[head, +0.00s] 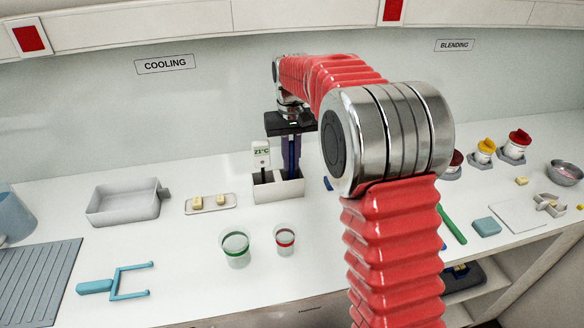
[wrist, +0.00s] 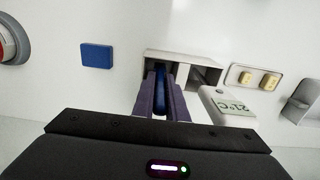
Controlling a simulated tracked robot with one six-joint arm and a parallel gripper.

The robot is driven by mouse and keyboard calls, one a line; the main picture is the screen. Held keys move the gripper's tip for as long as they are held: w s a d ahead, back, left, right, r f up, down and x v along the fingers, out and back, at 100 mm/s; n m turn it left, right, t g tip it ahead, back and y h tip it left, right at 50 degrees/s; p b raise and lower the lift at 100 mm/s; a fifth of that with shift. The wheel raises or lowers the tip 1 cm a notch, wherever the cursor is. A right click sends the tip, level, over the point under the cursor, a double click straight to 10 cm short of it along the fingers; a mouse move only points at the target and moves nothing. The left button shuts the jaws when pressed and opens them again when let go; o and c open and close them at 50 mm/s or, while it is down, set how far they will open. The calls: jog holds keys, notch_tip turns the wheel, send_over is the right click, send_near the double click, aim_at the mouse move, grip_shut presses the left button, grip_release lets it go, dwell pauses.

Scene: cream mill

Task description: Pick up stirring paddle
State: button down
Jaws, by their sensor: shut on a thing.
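The stirring paddle shows as an upright dark blue handle (head: 291,158) standing in the right part of a white two-slot holder (head: 292,188). Its lower end is hidden inside the holder. My gripper (head: 291,165) points down over the holder, its purple fingers on the handle. In the wrist view, the fingers (wrist: 160,80) are shut on the blue handle (wrist: 160,101), with one finger on each side, at the opening of the holder (wrist: 184,57).
A thermometer reading 21°C (head: 261,155) stands in the holder's left slot, close to my gripper. A blue block (wrist: 97,55) lies beside the holder. Two cups (head: 235,252) stand in front; a grey tray (head: 125,205) is left. My arm hides part of the counter.

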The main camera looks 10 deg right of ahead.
aim_at(291, 141)
dwell(0.3)
notch_tip(291, 141, up, 10)
dwell(0.6)
dwell(0.5)
